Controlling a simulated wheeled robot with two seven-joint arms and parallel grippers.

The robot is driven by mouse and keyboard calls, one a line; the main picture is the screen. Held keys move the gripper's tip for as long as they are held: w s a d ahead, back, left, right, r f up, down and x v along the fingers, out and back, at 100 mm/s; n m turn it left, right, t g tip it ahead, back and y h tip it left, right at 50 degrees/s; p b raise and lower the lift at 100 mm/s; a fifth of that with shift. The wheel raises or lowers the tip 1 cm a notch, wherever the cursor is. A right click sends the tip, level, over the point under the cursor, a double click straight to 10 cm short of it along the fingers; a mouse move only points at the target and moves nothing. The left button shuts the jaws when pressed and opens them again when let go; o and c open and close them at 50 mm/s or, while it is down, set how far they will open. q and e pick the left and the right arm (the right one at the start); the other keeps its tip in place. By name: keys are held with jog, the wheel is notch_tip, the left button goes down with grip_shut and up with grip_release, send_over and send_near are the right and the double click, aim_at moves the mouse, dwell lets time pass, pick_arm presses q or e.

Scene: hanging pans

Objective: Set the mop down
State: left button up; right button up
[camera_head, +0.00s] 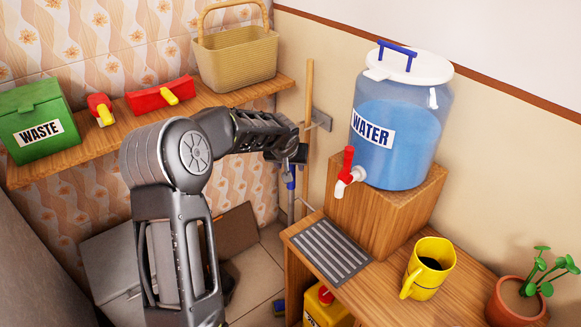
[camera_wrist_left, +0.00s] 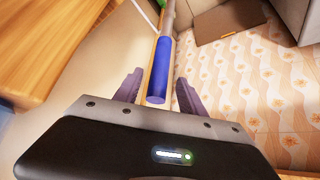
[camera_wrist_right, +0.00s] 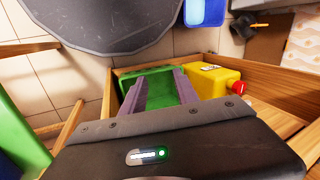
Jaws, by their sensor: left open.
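The mop shows as a blue-gripped pole (camera_head: 290,178) hanging down near the wall corner in the head view. In the left wrist view its blue handle end (camera_wrist_left: 159,75) lies between the fingers, with a grey pole running away beyond it. My left gripper (camera_head: 288,153) is open at the top of this handle, with gaps on both sides in the left wrist view (camera_wrist_left: 157,82). The mop's lower end is not clearly visible. My right gripper (camera_wrist_right: 158,80) is open and empty, seen only in the right wrist view, over a wooden shelf unit.
A wooden stick (camera_head: 308,95) stands beside a grey wall bracket (camera_head: 321,118). A water dispenser (camera_head: 393,125), yellow mug (camera_head: 430,267) and plant (camera_head: 540,275) occupy the right counter. A basket (camera_head: 235,60) sits on the wall shelf. A yellow bottle (camera_wrist_right: 212,84) stands in the unit.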

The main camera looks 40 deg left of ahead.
pick_arm(q)
jog(key=v, duration=0.9)
jog(key=shift+s+d+r+b, duration=0.2)
jog(key=shift+s+r+b, duration=0.05)
jog(key=shift+b, duration=0.2)
